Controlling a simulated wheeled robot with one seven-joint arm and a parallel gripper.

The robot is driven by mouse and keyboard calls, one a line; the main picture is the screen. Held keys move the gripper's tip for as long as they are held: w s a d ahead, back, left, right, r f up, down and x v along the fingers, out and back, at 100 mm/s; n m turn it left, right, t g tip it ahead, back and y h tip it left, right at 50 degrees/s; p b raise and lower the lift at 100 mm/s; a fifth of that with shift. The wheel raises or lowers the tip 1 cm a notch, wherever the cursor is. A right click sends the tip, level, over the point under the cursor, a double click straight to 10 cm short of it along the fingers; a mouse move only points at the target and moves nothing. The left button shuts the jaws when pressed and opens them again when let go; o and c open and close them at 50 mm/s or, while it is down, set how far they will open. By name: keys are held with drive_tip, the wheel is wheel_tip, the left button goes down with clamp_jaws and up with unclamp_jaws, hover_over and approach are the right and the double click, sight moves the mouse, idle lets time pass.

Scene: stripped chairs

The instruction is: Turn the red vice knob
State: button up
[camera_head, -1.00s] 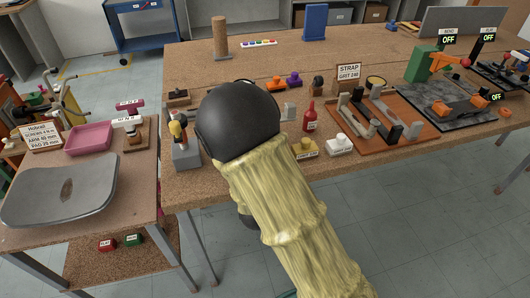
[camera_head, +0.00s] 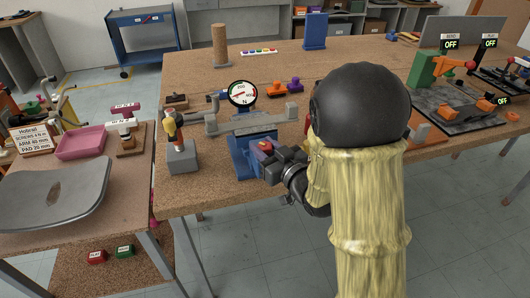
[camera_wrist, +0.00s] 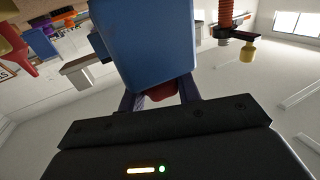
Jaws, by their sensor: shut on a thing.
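A blue vice (camera_head: 244,155) stands at the front edge of the workbench, with a grey bar and a round dial gauge marked N above it. A small red part (camera_head: 266,146) shows on its near blue block. My gripper (camera_head: 278,171) is at the front of the vice. In the wrist view, the blue block (camera_wrist: 150,45) fills the upper middle. The red knob (camera_wrist: 162,92) sits between my gripper's dark fingers (camera_wrist: 160,101) just below the block, and they are shut on it. The knob is mostly hidden by the block and fingers.
A grey block with a yellow-and-red tool (camera_head: 182,157) stands left of the vice. A side table with a pink tray (camera_head: 82,143) and grey seat shell (camera_head: 55,192) is further left. My arm hides the bench to the right. Floor is clear in front.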

drive_tip(key=n+g+y, duration=0.3)
drive_tip(key=g+y, duration=0.1)
drive_tip(key=shift+w+d+n, duration=0.1)
drive_tip(key=shift+d+n, duration=0.05)
drive_tip(key=shift+n, duration=0.15)
drive_tip(key=n+g+y, duration=0.1)
drive_tip(key=g, duration=0.1)
drive_tip(key=n+g+y+p, duration=0.1)
drive_tip(key=n+g, duration=0.2)
drive_tip(key=g, duration=0.1)
drive_tip(key=shift+r+y+p, duration=0.25)
drive_tip(key=shift+y+p, duration=0.05)
drive_tip(key=shift+y, duration=0.1)
drive_tip(key=n+g+p, duration=0.1)
drive_tip(key=n+g, duration=0.1)
drive_tip(key=g, duration=0.1)
drive_tip(key=n+g+p, duration=0.2)
drive_tip(key=n+g, duration=0.1)
drive_tip(key=g, duration=0.1)
drive_tip(key=n+g+h, duration=0.1)
drive_tip(key=n+g, duration=0.1)
drive_tip(key=g, duration=0.1)
drive_tip(key=n+g+h+p, duration=0.1)
drive_tip(key=n+g, duration=0.1)
drive_tip(key=g, duration=0.2)
drive_tip(key=shift+n+p, duration=0.3)
drive_tip(key=o, duration=1)
drive_tip(key=shift+a+f, duration=0.15)
drive_tip(key=shift+a, duration=0.05)
drive_tip(key=shift+d, duration=0.1)
